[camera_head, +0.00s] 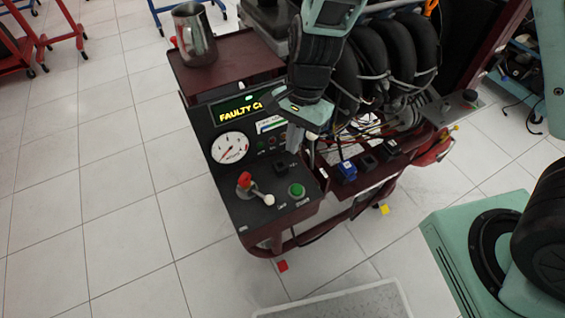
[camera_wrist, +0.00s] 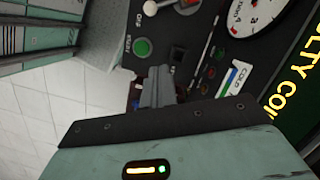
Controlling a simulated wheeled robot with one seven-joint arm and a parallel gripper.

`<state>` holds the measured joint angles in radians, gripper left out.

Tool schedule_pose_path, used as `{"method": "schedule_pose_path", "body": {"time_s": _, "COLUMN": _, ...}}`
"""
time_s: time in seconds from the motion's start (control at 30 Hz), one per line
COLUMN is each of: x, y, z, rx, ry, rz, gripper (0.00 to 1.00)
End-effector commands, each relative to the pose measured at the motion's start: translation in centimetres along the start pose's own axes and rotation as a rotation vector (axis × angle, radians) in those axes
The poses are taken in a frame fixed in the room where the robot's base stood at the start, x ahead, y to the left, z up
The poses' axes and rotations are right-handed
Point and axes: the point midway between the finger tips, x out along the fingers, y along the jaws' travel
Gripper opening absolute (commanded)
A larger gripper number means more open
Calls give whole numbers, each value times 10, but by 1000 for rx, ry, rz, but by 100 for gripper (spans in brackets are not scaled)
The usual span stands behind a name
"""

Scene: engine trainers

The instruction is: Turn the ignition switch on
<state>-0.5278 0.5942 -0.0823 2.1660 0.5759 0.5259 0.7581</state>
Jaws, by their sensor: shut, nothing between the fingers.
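The engine trainer's black control panel (camera_head: 240,200) shows below my gripper (camera_head: 296,143). No readable label says which control is the ignition switch. A small black square switch (camera_head: 281,168) sits on the panel just below and left of the fingertips; it also shows in the wrist view (camera_wrist: 178,55). A green start button (camera_head: 297,190) lies below it and shows in the wrist view (camera_wrist: 142,47). My gripper is shut and empty, its fingers (camera_wrist: 160,80) pointing at the panel near the black switch. Whether they touch anything cannot be told.
A red knob (camera_head: 244,180) and a lever with a white ball (camera_head: 268,199) stand up left of the button. A round gauge (camera_head: 230,148) and a yellow-lettered display (camera_head: 240,108) lie farther up. A metal jug (camera_head: 194,36) stands on the trainer's top. Black hoses (camera_head: 366,60) crowd the right.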

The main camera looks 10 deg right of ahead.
Motion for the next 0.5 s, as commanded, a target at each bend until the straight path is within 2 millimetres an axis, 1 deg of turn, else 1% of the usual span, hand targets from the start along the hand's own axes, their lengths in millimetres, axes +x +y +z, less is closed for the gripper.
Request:
{"method": "schedule_pose_path", "body": {"time_s": 0.03, "x": 8, "y": 1, "z": 0, "rx": 1, "ry": -2, "rz": 4, "gripper": 0}}
{"method": "schedule_pose_path", "body": {"time_s": 0.17, "x": 32, "y": 1, "z": 0, "rx": 1, "ry": -3, "rz": 5, "gripper": 0}}
{"method": "schedule_pose_path", "body": {"time_s": 0.4, "x": 82, "y": 2, "z": 0, "rx": 1, "ry": -3, "rz": 5, "gripper": 0}}
{"method": "schedule_pose_path", "body": {"time_s": 0.5, "x": 99, "y": 1, "z": 2, "rx": -2, "ry": -2, "rz": 4, "gripper": 0}}
